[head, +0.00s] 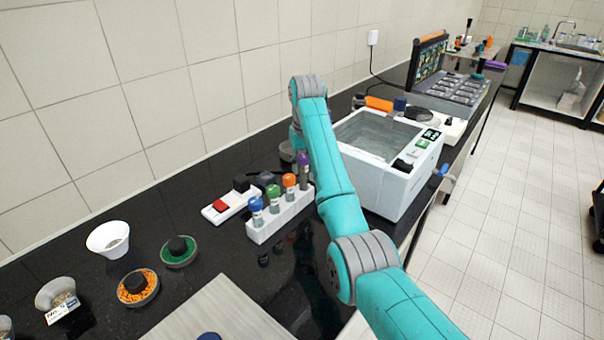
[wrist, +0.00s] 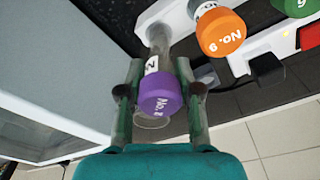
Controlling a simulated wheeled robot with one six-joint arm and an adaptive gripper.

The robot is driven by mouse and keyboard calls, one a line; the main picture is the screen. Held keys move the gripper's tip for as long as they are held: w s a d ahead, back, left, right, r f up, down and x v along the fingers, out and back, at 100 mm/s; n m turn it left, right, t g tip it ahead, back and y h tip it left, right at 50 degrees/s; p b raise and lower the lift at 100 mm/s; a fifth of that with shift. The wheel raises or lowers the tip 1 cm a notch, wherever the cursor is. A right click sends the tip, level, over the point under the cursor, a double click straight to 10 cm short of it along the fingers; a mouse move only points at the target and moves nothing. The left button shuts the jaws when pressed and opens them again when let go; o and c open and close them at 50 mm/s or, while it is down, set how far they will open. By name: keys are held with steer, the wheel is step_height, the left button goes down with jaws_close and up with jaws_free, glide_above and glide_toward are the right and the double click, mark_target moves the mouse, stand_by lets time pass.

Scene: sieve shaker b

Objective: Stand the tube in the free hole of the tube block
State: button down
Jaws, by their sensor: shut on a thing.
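The tube with a purple cap marked "No. 8" (wrist: 160,92) is between the two fingers of my gripper (wrist: 160,68) in the wrist view. My gripper is shut on it. Its clear body points toward the end of the white tube block (wrist: 165,13). In the head view the purple tube (head: 303,173) shows upright at the right end of the tube block (head: 262,234). I cannot tell whether its lower end is inside a hole. Orange-capped (head: 289,181) and blue-capped (head: 256,204) tubes stand in the block. My arm hides most of the gripper in the head view.
A white machine with a clear basin (head: 400,180) stands right of the block. A white box with a red switch (head: 221,206) is at its left. Bowls (head: 108,240) and dishes (head: 138,287) stand further left. The black counter before the block holds small dark items.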

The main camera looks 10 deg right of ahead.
mark_target(303, 173)
steer(key=shift+f, duration=1.65)
steer(key=shift+f, duration=0.1)
steer(key=c, duration=0.8)
jaws_free()
